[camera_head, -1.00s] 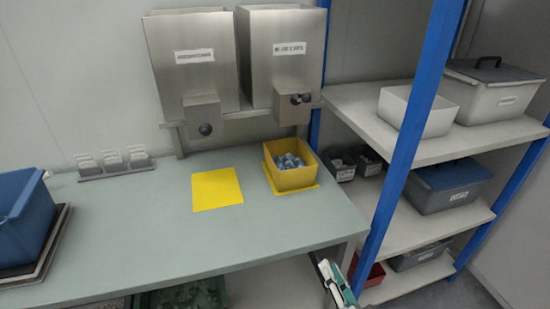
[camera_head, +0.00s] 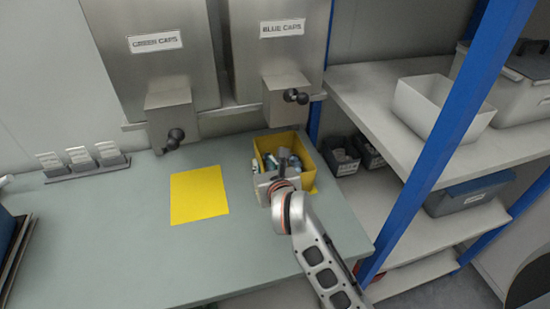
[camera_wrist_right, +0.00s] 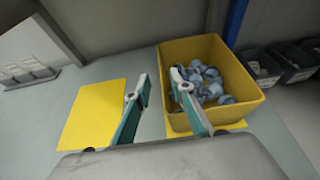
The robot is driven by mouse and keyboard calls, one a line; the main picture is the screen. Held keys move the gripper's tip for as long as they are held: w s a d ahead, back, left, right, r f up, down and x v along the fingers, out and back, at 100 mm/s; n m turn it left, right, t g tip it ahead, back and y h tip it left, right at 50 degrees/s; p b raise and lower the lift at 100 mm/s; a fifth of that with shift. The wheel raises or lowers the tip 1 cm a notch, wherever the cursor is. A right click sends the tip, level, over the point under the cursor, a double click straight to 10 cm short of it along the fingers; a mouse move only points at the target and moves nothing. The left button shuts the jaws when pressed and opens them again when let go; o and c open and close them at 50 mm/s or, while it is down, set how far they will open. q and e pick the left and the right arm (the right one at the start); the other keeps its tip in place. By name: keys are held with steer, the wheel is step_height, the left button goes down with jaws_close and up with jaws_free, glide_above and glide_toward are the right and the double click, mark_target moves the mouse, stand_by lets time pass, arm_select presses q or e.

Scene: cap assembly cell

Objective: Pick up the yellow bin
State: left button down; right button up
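The yellow bin (camera_head: 272,142) stands on the right part of the green-grey table, below the blue caps hopper. It holds several blue caps (camera_wrist_right: 208,84). In the right wrist view the bin (camera_wrist_right: 236,114) is right of centre, upright on a yellow mat. My right gripper (camera_wrist_right: 160,88) is open. One finger shows left of the bin, the other overlaps the bin's left side; I cannot tell how far the fingers reach down. In the head view my right gripper (camera_head: 271,172) is at the bin's near left side, partly hiding it. My left gripper is out of view.
An empty yellow mat (camera_head: 199,195) lies left of the bin. Steel hoppers labelled green caps (camera_head: 155,65) and blue caps (camera_head: 283,50) hang behind. A blue shelf post (camera_head: 450,120) and small dark bins (camera_head: 344,160) are at the right.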

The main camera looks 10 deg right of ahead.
mark_target(260, 159)
steer(key=x, duration=0.7)
steer(key=shift+w+f, duration=0.15)
steer(key=shift+f, duration=0.3)
steer(key=shift+r, duration=0.1)
jaws_close()
